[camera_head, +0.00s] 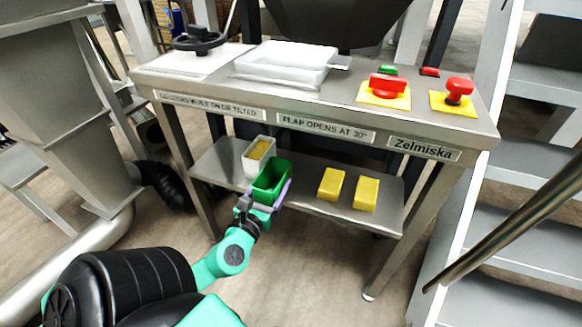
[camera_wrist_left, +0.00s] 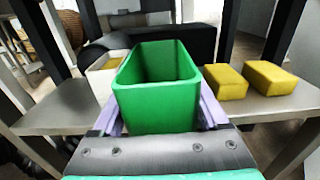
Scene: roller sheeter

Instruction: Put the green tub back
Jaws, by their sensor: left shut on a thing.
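The green tub (camera_head: 270,181) is an open-topped, empty-looking rectangular container. My left gripper (camera_head: 266,200) is shut on it, with its purple fingers along the tub's two sides. In the left wrist view the tub (camera_wrist_left: 158,100) fills the middle, upright between the fingers. It is at the front of the lower shelf (camera_head: 310,205); I cannot tell whether its base touches the shelf. My right gripper does not show in either view.
A white tub (camera_head: 252,168) with yellowish contents stands close on the left of the green tub. Two yellow blocks (camera_head: 331,184) (camera_head: 366,193) lie on the shelf to the right. The machine's worktop (camera_head: 210,84) overhangs the shelf, with a white tray (camera_head: 287,62) and red buttons.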

